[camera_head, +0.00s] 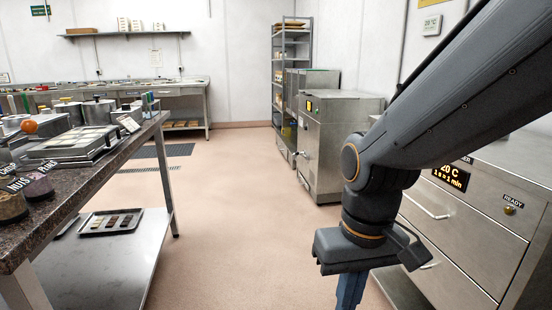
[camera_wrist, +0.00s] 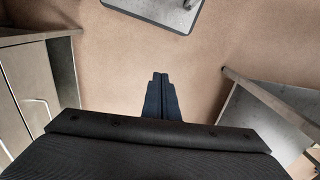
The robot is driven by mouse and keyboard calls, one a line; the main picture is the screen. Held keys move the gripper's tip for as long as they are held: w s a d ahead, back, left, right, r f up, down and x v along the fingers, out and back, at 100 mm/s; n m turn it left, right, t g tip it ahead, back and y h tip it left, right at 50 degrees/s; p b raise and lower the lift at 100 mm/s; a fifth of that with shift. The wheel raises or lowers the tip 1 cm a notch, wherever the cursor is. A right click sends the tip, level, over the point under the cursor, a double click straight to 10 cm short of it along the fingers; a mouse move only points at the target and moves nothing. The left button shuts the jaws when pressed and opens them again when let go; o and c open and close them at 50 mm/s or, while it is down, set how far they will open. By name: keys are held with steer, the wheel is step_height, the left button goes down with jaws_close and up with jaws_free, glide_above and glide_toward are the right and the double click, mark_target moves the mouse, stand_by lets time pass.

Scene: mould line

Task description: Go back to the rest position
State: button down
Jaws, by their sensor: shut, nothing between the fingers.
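My gripper (camera_head: 350,291) hangs at the end of my arm at the lower right of the head view, pointing down over the floor. Its lower end is cut off by the picture edge. In the wrist view the two dark blue fingers (camera_wrist: 160,79) are together, with nothing between them and only floor beyond. My arm crosses the right side of the head view and hides part of the steel cabinet behind it.
A steel drawer cabinet (camera_head: 466,231) with a lit display stands close on the right. A stone-topped bench (camera_head: 88,177) with moulds and bowls runs along the left, with a tray (camera_head: 110,222) on its lower shelf. The floor (camera_head: 225,200) between is clear. Steel machines (camera_head: 335,140) stand beyond.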

steer(key=d+r+m+p, duration=0.2)
steer(key=d+r+p, duration=0.5)
steer(key=p, duration=0.6)
steer(key=shift+d+r+h+p, duration=0.3)
steer(key=shift+d, duration=0.1)
steer(key=shift+s, duration=0.1)
